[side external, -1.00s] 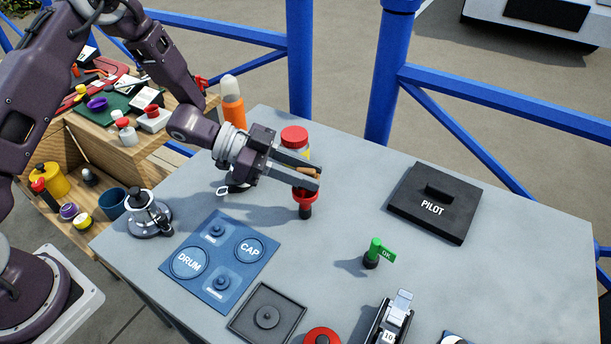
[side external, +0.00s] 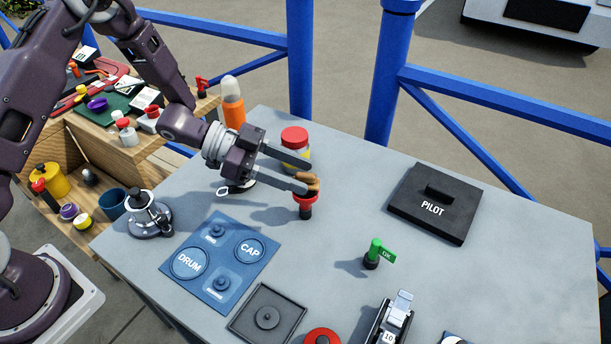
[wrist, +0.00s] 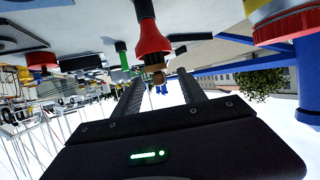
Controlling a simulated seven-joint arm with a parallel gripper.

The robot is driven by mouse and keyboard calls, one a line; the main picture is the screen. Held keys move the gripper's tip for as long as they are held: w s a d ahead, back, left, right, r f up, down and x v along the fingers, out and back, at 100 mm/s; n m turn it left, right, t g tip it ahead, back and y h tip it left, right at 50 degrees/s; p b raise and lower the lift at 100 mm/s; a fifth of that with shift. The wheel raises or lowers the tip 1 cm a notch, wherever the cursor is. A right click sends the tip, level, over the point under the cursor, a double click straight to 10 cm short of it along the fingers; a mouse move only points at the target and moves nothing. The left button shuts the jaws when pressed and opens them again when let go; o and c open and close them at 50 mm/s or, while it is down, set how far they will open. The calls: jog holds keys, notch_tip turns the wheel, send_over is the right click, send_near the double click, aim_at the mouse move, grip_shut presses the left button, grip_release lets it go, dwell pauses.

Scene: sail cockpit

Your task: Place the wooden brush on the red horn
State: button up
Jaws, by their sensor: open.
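The wooden brush (side external: 311,181) is small and brown and rests on top of the red horn (side external: 305,198). The horn stands upright on the grey table with a black lower part. In the wrist view the red horn (wrist: 152,38) shows upside down, with the brush (wrist: 157,76) at its wide mouth. My gripper (side external: 306,176) is open, its fingers level with the top of the horn and just left of the brush. In the wrist view my gripper's fingers (wrist: 158,90) are spread apart with nothing between them near their bases.
A red-lidded jar (side external: 295,140) stands close behind my gripper. An orange bottle (side external: 233,105) stands at the back edge. A black PILOT box (side external: 435,205), a green OK flag (side external: 376,250) and a blue DRUM and CAP panel (side external: 220,262) lie around.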

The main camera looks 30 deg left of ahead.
jog(key=v, duration=1)
jog(key=w+a+r+n+t+y, duration=0.3)
jog(key=a+r+n+t+y, duration=0.35)
jog(key=a+r+y, duration=0.5)
jog(key=s+r+n+g+y, duration=0.3)
jog(key=s+r+n+y, duration=0.15)
jog(key=s, duration=0.85)
jog(key=s+d+n+g+h, duration=0.1)
jog(key=s+d, duration=0.2)
jog(key=s, duration=0.4)
jog(key=s+d+f+n+g+h, duration=0.1)
jog(key=s+d+g+h, duration=0.1)
jog(key=s, duration=0.5)
jog(key=shift+d+f+n+h, duration=0.3)
jog(key=shift+d+f, duration=0.05)
jog(key=shift+d, duration=0.2)
